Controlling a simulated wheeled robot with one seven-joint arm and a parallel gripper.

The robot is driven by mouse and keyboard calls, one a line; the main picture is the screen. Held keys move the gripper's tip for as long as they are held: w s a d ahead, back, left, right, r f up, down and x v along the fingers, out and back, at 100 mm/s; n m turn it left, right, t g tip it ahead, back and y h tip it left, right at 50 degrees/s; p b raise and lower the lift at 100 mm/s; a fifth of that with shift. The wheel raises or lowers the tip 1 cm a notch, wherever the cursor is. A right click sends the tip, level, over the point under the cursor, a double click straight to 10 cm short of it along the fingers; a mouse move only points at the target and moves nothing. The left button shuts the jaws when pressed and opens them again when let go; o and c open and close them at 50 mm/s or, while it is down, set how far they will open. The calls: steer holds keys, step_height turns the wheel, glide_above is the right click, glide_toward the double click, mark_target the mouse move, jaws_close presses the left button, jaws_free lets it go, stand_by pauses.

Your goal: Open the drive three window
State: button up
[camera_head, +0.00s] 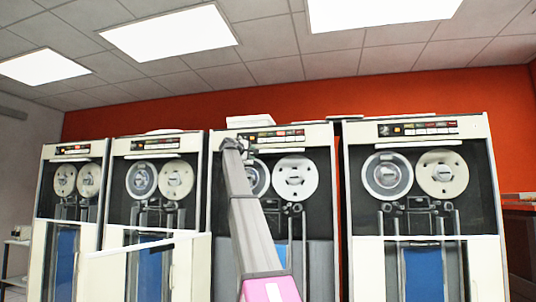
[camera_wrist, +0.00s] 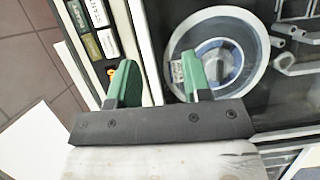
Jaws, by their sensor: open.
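The third tape drive from the left (camera_head: 327,220) is a tall cabinet with a pale frame, a button panel (camera_head: 272,137) on top and a dark window (camera_head: 318,160) with two reels behind it. I take it to be drive three. My gripper (camera_head: 246,152) is at the upper left of that window, just under the button panel. My arm hides part of the left reel and left frame. In the wrist view my gripper (camera_wrist: 158,82) is open. Its green fingers lie on either side of a pale frame strip (camera_wrist: 147,45), beside a reel (camera_wrist: 225,55). Contact cannot be told.
Similar drives stand to the left (camera_head: 158,180) and right (camera_head: 420,170). A white panel (camera_head: 130,275) juts out in front of the second drive, left of my arm. A low white table (camera_head: 18,245) stands at far left.

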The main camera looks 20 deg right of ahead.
mark_target(266, 151)
steer(key=w+d+r, duration=0.1)
steer(key=w+d, duration=0.1)
steer(key=d, duration=0.1)
steer(key=w+d, duration=0.2)
steer(key=d, duration=0.1)
steer(key=w+d+r, duration=0.1)
steer(key=w+d, duration=0.1)
steer(key=d, duration=0.1)
steer(key=shift+d+r, duration=0.35)
steer(key=shift+s, duration=0.1)
jaws_close()
steer(key=shift+f, duration=0.1)
